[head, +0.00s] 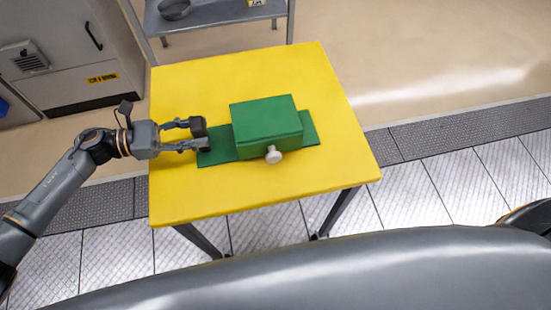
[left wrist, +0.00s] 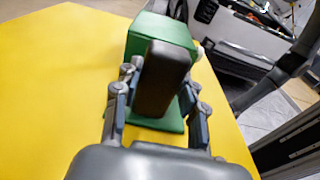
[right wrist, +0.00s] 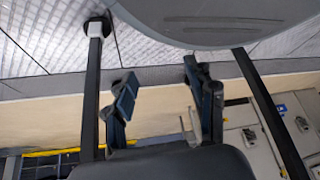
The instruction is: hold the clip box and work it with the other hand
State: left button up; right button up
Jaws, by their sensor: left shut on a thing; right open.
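The green clip box (head: 267,122) sits on a green base plate (head: 311,133) on the yellow table. A pale round knob (head: 273,155) sticks out of its near side. A dark upright grip (head: 198,125) stands at the plate's left end. My left gripper (head: 202,140) comes in from the left and is shut on this grip. In the left wrist view the dark grip (left wrist: 162,80) stands between the fingers, with the green box (left wrist: 150,35) behind it. My right gripper (right wrist: 157,77) is open and empty in the right wrist view, away from the box.
The yellow table (head: 200,195) is bare around the base plate. A grey shelf cart (head: 215,15) stands behind it, and a grey cabinet (head: 60,50) stands at the back left. Grey floor grating (head: 440,140) runs in front and to the right.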

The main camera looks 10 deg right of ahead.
jog(key=w+a+r+t+y, duration=0.2)
jog(key=w+a+r+t, duration=0.15)
jog(key=a+r, duration=0.4)
jog(key=m+t+h, duration=0.4)
jog(key=t, duration=0.5)
send_near(274, 160)
jog(key=w, duration=0.9)
jog(key=shift+f, duration=0.15)
jog(key=shift+c, duration=0.4)
grip_shut()
